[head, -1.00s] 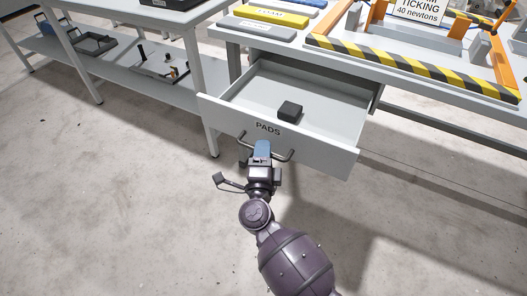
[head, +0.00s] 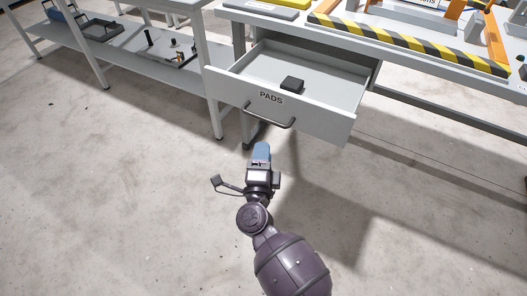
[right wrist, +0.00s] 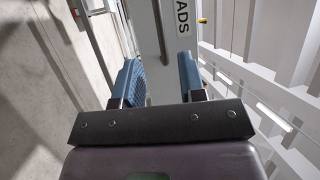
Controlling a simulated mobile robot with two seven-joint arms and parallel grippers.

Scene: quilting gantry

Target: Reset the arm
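My right gripper (head: 261,152) is in the lower middle of the head view, in front of and below the open drawer (head: 328,120), clear of its handle (head: 268,120). In the right wrist view its two blue fingers (right wrist: 158,75) stand apart with nothing between them. The drawer front, lettered PADS, shows beyond the fingers in that view. A small dark block (head: 292,84) lies inside the drawer. My left gripper is in neither view.
The drawer sticks out from under a workbench with a yellow-and-black striped edge (head: 410,45). A grey shelf unit (head: 130,62) with several fixtures stands to the left. The concrete floor (head: 120,200) around my right arm is clear.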

